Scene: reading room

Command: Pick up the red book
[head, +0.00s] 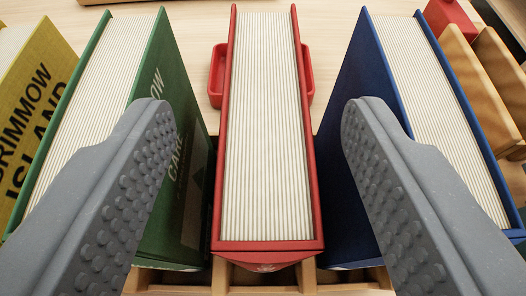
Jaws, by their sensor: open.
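The red book (268,150) stands upright in the middle of the head view, its white page edges facing up between red covers. My gripper (255,115) is open, with one grey studded finger to the left of the red book and one to the right. Neither finger appears to touch the red book, and gaps show on both sides of it. The left finger overlaps the green book in the picture, and the right finger overlaps the blue book; I cannot tell whether they touch those books.
A green book (152,125) and a yellow book (38,90) stand to the left. A blue book (365,85) stands to the right. Slatted wood (335,277) shows below the books. A red object (217,75) lies behind the red book. Wooden pieces (475,75) are at the right.

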